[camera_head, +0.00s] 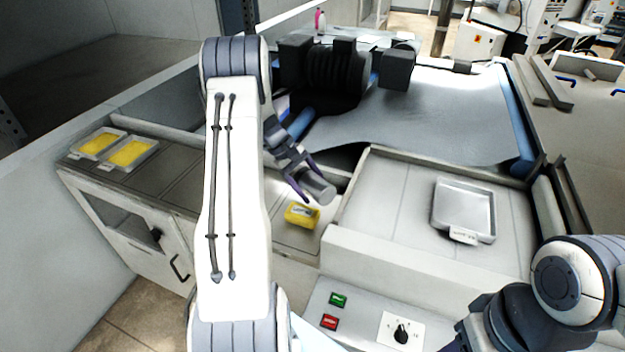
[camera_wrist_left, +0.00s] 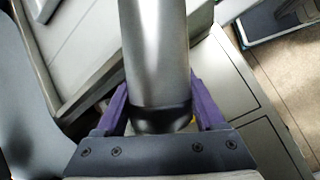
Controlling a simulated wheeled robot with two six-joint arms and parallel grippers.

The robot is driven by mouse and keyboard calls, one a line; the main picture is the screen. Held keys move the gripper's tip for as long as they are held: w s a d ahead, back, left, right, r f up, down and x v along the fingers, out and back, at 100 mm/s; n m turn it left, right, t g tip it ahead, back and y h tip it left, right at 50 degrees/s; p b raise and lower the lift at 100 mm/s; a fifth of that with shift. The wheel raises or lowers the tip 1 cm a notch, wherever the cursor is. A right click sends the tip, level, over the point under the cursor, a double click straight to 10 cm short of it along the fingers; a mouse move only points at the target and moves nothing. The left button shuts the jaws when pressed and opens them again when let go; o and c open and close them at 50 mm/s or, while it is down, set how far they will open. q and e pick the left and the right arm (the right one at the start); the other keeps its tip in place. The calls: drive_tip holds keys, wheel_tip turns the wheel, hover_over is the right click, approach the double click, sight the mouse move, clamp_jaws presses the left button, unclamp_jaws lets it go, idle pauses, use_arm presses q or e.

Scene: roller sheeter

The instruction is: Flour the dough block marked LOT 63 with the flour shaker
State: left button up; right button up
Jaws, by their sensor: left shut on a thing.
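My left gripper (camera_head: 313,182) is shut on the grey metal cylinder of the flour shaker (camera_head: 319,190), which is tilted in the head view. In the left wrist view the shaker (camera_wrist_left: 158,50) sits between the two purple fingers. A yellow dough block (camera_head: 301,216) with a small white label lies on the counter just below the shaker, apart from it. The label is too small to read. Two more yellow blocks, one at left (camera_head: 99,144) and one beside it (camera_head: 130,152), lie in trays at the far left.
A grey tray (camera_head: 465,208) with a white label stands on the pale deck at right. A panel with a green button (camera_head: 338,299), a red button (camera_head: 330,321) and a dial (camera_head: 401,333) is in front. The sheeter belt (camera_head: 430,115) lies behind.

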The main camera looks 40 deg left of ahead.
use_arm(q)
drive_tip(key=shift+f+h, duration=0.15)
drive_tip(key=shift+h, duration=0.25)
drive_tip(key=shift+w+a, duration=0.15)
drive_tip(key=shift+a, duration=0.4)
drive_tip(key=shift+w+a, duration=0.15)
drive_tip(key=shift+a, duration=0.35)
drive_tip(key=shift+s+d, duration=0.2)
drive_tip(key=shift+d, duration=0.5)
drive_tip(key=shift+s+d, duration=0.2)
drive_tip(key=shift+d, duration=0.55)
drive_tip(key=shift+s+d, duration=0.2)
drive_tip(key=shift+d, duration=0.5)
